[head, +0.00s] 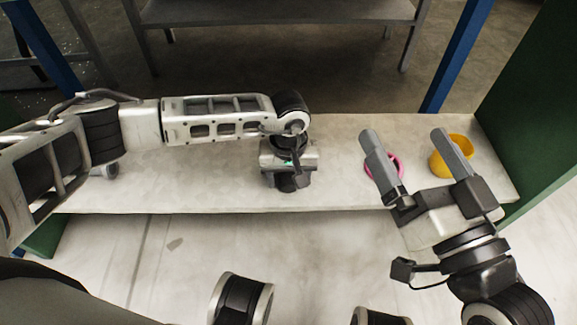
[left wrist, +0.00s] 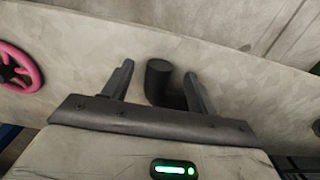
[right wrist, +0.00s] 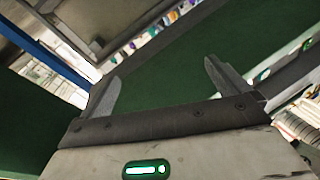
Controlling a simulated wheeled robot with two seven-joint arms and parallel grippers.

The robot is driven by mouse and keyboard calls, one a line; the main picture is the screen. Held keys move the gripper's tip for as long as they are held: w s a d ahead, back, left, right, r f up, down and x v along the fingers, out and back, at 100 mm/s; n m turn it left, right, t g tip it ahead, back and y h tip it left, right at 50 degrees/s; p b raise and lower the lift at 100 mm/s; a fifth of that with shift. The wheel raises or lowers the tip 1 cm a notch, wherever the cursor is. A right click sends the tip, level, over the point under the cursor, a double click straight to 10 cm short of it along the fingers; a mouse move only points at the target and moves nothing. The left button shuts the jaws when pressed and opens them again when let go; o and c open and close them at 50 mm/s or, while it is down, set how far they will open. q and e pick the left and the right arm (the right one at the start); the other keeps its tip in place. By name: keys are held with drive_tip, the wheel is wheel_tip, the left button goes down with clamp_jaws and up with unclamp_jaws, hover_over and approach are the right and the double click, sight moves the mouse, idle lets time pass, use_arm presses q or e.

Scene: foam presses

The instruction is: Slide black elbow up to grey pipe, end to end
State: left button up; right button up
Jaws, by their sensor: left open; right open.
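The black elbow (left wrist: 159,80) stands on the pale bench between the two fingers of my left gripper (left wrist: 158,70) in the left wrist view. Gaps show beside it, so the fingers are open around it without a visible grip. In the head view my left gripper (head: 287,182) points down at the bench middle and hides the elbow. A small grey round piece (head: 109,170), partly behind my left arm, lies at the bench's left; I cannot tell if it is the grey pipe. My right gripper (head: 403,135) is open and empty above the bench's right part.
A pink ring-shaped wheel (head: 398,160) and a yellow cup (head: 439,164) are on the right of the bench (head: 215,190), near my right gripper. The pink wheel (left wrist: 28,77) also shows in the left wrist view. A green panel (head: 535,110) bounds the right side.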

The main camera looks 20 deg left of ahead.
sight(287, 185)
use_arm(q)
drive_tip(key=shift+f+b, duration=0.35)
drive_tip(key=shift+f, duration=1)
use_arm(e)
drive_tip(key=shift+w+d+r+n+t+y, duration=0.1)
drive_tip(key=shift+r+n+t+y, duration=0.15)
drive_tip(key=shift+r+n, duration=0.2)
drive_tip(key=shift+w+d+r+n+t+y, duration=0.1)
drive_tip(key=shift+r+n+t+y, duration=0.05)
drive_tip(key=shift+r+n+t, duration=0.3)
